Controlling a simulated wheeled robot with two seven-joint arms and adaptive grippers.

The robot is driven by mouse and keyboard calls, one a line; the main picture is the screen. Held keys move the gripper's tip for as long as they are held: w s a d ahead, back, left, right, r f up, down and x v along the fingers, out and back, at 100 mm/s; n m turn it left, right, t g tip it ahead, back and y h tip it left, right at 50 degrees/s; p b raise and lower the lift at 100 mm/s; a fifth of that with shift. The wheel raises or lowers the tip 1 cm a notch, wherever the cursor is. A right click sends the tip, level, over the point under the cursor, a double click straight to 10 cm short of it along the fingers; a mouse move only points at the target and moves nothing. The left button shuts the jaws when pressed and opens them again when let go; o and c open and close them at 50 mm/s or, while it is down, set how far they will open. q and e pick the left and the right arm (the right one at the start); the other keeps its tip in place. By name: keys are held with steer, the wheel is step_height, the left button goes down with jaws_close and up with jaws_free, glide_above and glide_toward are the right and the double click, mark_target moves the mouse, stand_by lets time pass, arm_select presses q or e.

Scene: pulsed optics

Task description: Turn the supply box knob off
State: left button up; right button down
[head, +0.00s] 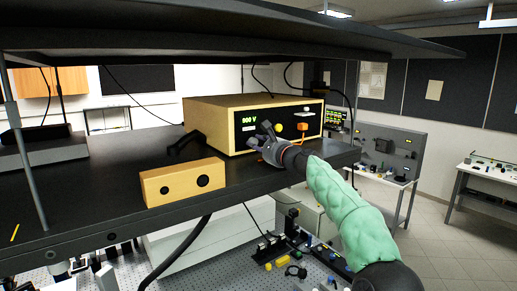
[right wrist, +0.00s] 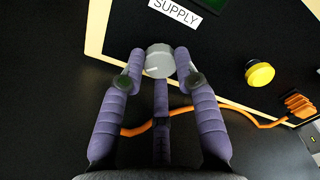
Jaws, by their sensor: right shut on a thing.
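The supply box (head: 214,127) is a tan case with a black front panel on the shelf. Its green display (head: 247,119) appears to read 900 V. The grey knob (right wrist: 158,58) sits below the SUPPLY label (right wrist: 175,10), with a pale pointer line on its face. My right gripper (head: 262,137) is at the front panel and covers the knob in the head view. In the right wrist view its purple fingers (right wrist: 157,75) close on the knob from both sides, with a third finger below. My left gripper is not seen.
A yellow button (right wrist: 260,74) and an orange plug (right wrist: 298,103) with its cable are right of the knob. A small tan box (head: 183,184) with two dark round openings stands at the shelf's front edge (head: 110,238). Another shelf (head: 200,38) hangs above.

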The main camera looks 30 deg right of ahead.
steer(key=n+b, duration=0.3)
steer(key=n, duration=0.2)
steer(key=shift+a+n, duration=0.1)
steer(key=shift+n, duration=0.2)
steer(key=shift+f+n+b, duration=0.15)
steer(key=shift+n+b, duration=0.75)
steer(key=shift+n, duration=1)
steer(key=c, duration=0.9)
jaws_free()
steer(key=shift+a, duration=0.2)
steer(key=shift+s+d, duration=0.1)
steer(key=shift+d, duration=0.1)
steer(key=shift+s, duration=0.2)
steer(key=s, duration=1.1)
steer(key=shift+s+d, duration=0.15)
steer(key=shift+d, duration=0.2)
